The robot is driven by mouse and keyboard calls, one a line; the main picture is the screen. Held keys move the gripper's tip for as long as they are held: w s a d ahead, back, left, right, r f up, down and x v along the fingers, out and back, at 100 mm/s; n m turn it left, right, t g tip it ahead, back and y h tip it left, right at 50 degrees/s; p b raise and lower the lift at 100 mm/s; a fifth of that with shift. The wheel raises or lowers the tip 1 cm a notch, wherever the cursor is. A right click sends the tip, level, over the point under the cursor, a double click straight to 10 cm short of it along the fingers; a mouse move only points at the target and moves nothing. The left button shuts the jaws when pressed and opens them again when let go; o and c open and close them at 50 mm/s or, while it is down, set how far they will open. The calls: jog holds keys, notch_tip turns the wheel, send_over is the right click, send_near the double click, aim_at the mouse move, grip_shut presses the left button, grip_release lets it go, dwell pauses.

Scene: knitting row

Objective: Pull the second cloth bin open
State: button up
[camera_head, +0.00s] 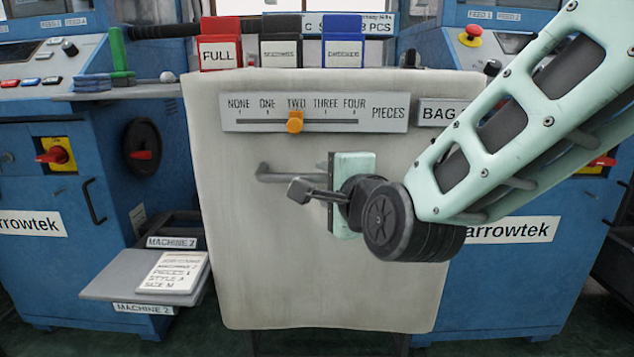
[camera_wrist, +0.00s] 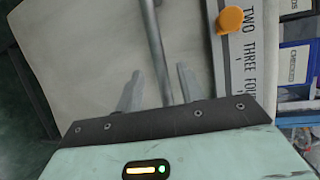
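A pale cloth bin front (camera_head: 310,285) hangs in the middle of the head view, with a grey horizontal bar handle (camera_head: 272,178) across it. In the wrist view the handle (camera_wrist: 154,45) runs down between the two fingers. My gripper (camera_head: 300,185) is at the handle, reaching in from the right. In the wrist view my gripper (camera_wrist: 158,82) has its fingers apart, with a gap on each side of the bar. The handle's right part is hidden behind my gripper in the head view. Whether a finger touches the bar cannot be told.
A PIECES scale (camera_head: 375,125) with an orange slider (camera_head: 294,121) at TWO sits above the handle. Red (camera_head: 219,44), black (camera_head: 281,42) and blue (camera_head: 343,42) labelled bins stand behind. A card (camera_head: 172,272) lies on a grey shelf (camera_head: 120,280) at left. Blue machines (camera_head: 40,185) flank the bin.

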aim_at(319, 179)
jog(key=shift+b+x, duration=0.35)
jog(key=shift+x, duration=1.75)
jog(key=shift+c, duration=0.4)
